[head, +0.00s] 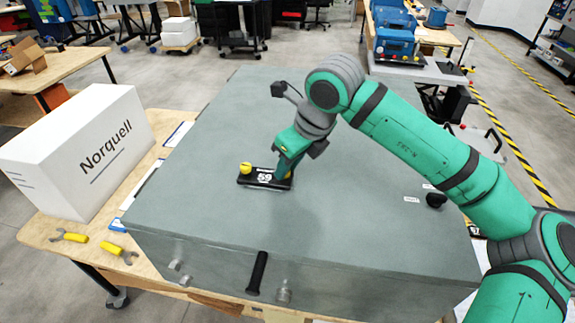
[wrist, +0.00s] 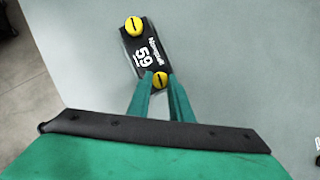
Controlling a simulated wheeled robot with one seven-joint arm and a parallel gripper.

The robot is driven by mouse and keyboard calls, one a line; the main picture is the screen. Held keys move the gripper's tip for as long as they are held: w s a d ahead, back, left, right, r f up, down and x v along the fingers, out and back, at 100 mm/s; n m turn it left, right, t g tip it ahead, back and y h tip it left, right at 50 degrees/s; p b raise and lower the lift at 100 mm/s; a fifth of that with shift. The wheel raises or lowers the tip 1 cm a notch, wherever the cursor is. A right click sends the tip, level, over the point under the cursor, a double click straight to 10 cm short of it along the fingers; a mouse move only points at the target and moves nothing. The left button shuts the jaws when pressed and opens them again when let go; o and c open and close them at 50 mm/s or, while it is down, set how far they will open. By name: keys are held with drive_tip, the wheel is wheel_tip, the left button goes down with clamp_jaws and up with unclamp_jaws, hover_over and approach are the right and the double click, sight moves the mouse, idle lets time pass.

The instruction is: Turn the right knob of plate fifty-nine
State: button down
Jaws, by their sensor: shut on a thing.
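Plate fifty-nine (head: 264,179) is a small black plate with white "59" lettering, lying on the top of the grey analyser case (head: 200,215). It also shows in the wrist view (wrist: 144,50). Its left yellow knob (head: 246,168) is free, and in the wrist view it is the far knob (wrist: 134,26). Its right yellow knob (wrist: 160,79) sits between my gripper's fingertips (wrist: 160,88). My gripper (head: 284,174) points down at the right end of the plate and is shut on the right knob. In the head view the fingers partly hide that knob.
A white Norquell box (head: 85,150) stands on the wooden table left of the case. A black knob (head: 436,200) stands on the case's right side. The case top around the plate is clear.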

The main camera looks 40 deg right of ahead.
drive_tip(key=shift+s+d, duration=0.1)
drive_tip(key=c, duration=1.6)
unclamp_jaws()
drive_tip(key=shift+o, duration=0.2)
drive_tip(key=v, duration=1)
drive_tip(key=shift+r, duration=0.35)
drive_tip(key=shift+s+d, duration=0.15)
